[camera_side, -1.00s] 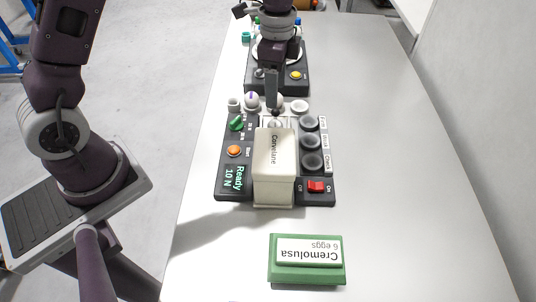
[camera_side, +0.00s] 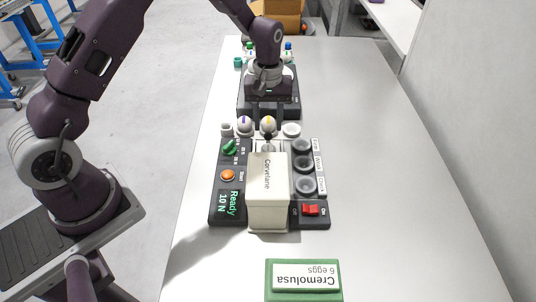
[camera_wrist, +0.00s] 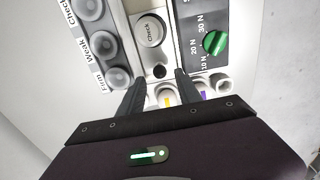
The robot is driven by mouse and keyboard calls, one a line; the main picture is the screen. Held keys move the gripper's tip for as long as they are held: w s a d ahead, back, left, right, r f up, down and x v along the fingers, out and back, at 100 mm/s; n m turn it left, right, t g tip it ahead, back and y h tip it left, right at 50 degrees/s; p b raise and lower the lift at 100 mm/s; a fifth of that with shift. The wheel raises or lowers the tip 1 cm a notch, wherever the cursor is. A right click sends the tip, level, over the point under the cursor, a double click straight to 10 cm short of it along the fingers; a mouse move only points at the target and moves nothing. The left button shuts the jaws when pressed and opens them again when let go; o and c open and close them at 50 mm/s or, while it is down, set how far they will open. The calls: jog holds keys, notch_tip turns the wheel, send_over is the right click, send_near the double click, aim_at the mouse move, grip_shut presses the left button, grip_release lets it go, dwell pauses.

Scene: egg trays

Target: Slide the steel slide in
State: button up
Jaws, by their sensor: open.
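A black knob (camera_side: 268,137) stands on a pale plate at the far end of the cream Corvelane box; this looks like the steel slide, mostly hidden by the box and my fingers. My gripper (camera_side: 268,117) is open, pointing down over the far end of the tester. In the wrist view my fingertips (camera_wrist: 160,78) are on either side of the knob, with gaps; I cannot tell their height against it.
The Corvelane box (camera_side: 268,195) stands on the dark tester (camera_side: 227,208), whose display reads Ready 10 N. Two pale eggs (camera_side: 244,123) are beside my fingers. Grey cups (camera_side: 303,165) line the right. A green Cremolusa carton (camera_side: 303,294) lies in front. The table's right side is clear.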

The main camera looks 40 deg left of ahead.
aim_at(268, 133)
notch_tip(268, 133, down, 5)
jog(key=shift+r, duration=0.1)
jog(key=shift+f, duration=0.35)
grip_shut()
jog(key=shift+s+d, duration=3.05)
jog(key=shift+d, duration=0.1)
grip_release()
